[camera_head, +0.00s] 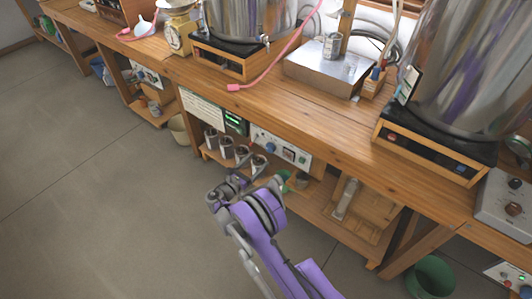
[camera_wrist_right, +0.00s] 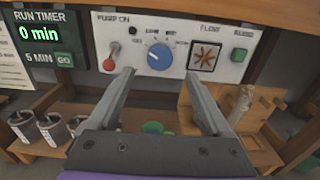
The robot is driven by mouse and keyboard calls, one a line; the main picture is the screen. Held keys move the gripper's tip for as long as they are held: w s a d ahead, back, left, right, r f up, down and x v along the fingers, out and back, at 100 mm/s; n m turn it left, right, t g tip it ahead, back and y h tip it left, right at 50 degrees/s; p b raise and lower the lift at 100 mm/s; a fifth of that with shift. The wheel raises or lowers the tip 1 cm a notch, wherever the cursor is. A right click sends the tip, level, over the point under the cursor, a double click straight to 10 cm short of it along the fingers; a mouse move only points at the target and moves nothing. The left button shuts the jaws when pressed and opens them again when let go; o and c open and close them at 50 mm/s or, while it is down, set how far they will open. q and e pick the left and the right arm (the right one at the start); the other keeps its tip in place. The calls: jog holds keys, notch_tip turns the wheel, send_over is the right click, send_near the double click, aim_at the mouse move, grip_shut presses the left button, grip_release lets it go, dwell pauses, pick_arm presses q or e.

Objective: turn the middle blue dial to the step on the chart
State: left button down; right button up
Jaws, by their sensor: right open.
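The blue dial (camera_wrist_right: 159,57) sits in the middle of a white control panel (camera_wrist_right: 112,38) under the bench, with printed marks around it. In the head view the dial (camera_head: 271,147) is small. My right gripper (camera_wrist_right: 158,74) is open and empty; its fingers point at the panel, one on each side of the dial's lower part in the picture, apparently not touching it. In the head view the right gripper (camera_head: 240,172) is in front of the lower shelf. A white printed sheet (camera_head: 203,110), perhaps the chart, hangs left of the panel; its text is unreadable. My left gripper is not in view.
A red-knobbed switch (camera_wrist_right: 109,64), a float gauge (camera_wrist_right: 205,57) and a green button (camera_wrist_right: 239,55) flank the dial. The run timer (camera_wrist_right: 40,38) reads 0 min. Metal cups (camera_wrist_right: 52,129) stand on the shelf below. The wooden bench (camera_head: 300,115) overhangs the panel. The floor (camera_head: 100,200) is clear.

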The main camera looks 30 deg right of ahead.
aim_at(269, 150)
jog(key=x, duration=0.6)
jog(key=shift+w+d, duration=0.15)
jog(key=shift+d, duration=0.2)
grip_shut()
